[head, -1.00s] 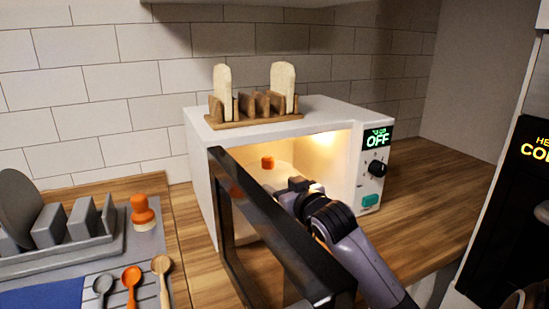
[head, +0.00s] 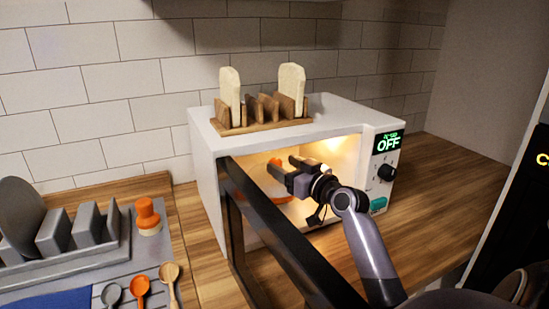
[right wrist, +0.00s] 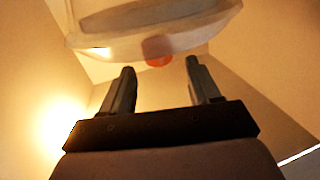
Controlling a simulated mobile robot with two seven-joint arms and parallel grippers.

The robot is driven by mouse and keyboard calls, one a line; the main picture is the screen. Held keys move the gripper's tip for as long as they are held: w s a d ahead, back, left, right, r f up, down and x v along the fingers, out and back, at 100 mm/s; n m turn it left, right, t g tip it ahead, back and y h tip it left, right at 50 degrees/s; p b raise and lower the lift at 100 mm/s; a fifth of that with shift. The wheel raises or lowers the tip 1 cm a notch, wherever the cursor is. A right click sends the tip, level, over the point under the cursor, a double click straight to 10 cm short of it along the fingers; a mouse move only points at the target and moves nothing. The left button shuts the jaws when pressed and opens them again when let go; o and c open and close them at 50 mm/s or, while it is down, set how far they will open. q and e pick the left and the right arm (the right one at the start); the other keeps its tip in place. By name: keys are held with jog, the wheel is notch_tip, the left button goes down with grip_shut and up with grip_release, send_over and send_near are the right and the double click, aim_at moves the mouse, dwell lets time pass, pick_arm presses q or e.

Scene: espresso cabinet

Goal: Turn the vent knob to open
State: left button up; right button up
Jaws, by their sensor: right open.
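An orange knob-like piece (head: 274,161) shows inside the lit oven cavity, partly hidden by my right gripper; I cannot tell for certain that it is the vent knob. In the right wrist view the orange piece (right wrist: 158,61) sits between and beyond the fingertips, beside a pale round plate (right wrist: 150,25). My right gripper (head: 281,165) is open, reaching into the cavity with nothing between its fingers; it also shows in the wrist view (right wrist: 160,66). My left gripper is not in view.
The oven's dark-framed door (head: 285,250) stands open, beside and in front of my right arm. A wooden rack (head: 262,126) with two bread slices is on top. Counter right of the oven is clear.

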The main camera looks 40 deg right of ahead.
aim_at(279, 163)
jog(key=shift+w+d+f+p, duration=0.1)
jog(key=shift+w+p, duration=0.05)
jog(key=shift+w, duration=1)
jog(key=shift+w+d+p, duration=0.1)
jog(key=shift+w+p, duration=0.05)
jog(key=shift+w, duration=1)
jog(key=shift+c, duration=0.3)
jog(key=c, duration=0.9)
